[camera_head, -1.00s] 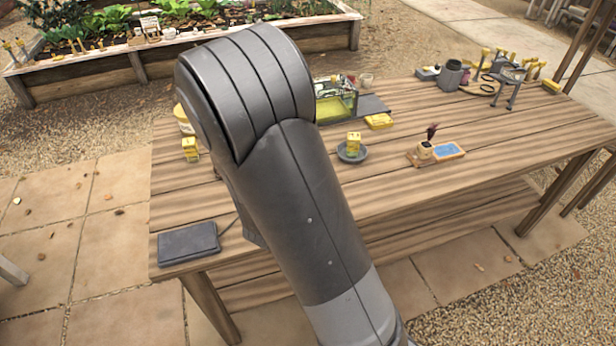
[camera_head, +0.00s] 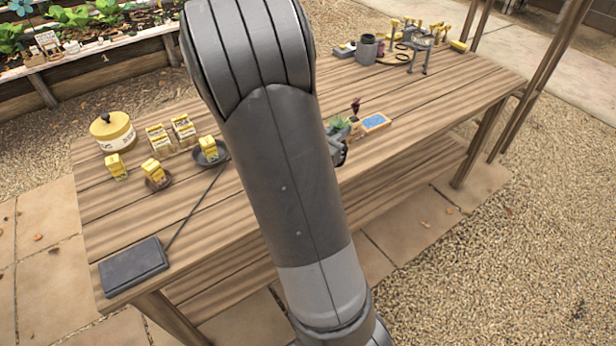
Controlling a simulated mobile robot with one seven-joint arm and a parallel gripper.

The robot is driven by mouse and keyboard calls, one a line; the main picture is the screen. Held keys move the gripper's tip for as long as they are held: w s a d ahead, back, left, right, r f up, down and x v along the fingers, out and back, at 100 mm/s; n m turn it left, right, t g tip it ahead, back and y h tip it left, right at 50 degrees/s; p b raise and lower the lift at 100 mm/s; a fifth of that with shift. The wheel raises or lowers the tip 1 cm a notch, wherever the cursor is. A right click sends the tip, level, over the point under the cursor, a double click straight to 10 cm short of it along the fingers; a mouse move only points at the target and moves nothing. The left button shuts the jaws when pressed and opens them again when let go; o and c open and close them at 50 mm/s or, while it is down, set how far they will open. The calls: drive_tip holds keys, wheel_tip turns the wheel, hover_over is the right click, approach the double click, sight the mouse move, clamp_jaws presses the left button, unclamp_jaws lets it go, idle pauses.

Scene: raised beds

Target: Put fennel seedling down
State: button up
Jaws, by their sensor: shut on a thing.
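My gripper (camera_head: 340,150) shows only in part at the right edge of my arm, over the table. It is shut on the fennel seedling (camera_head: 338,124), a small green leafy plant. My arm hides part of both, and I cannot tell whether the seedling touches the table. Just right of it, a dark red seedling (camera_head: 355,106) stands by a small wooden tray with a blue pad (camera_head: 375,122).
The wooden table (camera_head: 440,95) holds a yellow pot (camera_head: 112,132), several yellow seed packets (camera_head: 183,130), a dark dish (camera_head: 208,152) and a dark flat pad (camera_head: 133,267). Tools and a grey cup (camera_head: 366,50) stand at the far right. The table right of the tray is clear.

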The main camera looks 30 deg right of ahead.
drive_tip(key=shift+s+d+f+m+g, duration=0.1)
drive_tip(key=shift+s+d+m+g, duration=0.1)
drive_tip(key=shift+s+d+g, duration=0.3)
drive_tip(key=shift+s+d+m+g, duration=0.1)
drive_tip(key=shift+s+d+m, duration=0.1)
drive_tip(key=shift+d, duration=0.5)
drive_tip(key=w+a+f, duration=0.6)
drive_tip(key=w+f, duration=0.3)
drive_tip(key=f, duration=0.1)
drive_tip(key=shift+f, duration=0.3)
drive_tip(key=shift+w, duration=0.1)
drive_tip(key=o, duration=0.3)
drive_tip(key=shift+f, duration=0.15)
drive_tip(key=o, duration=0.5)
drive_tip(key=shift+c, duration=0.2)
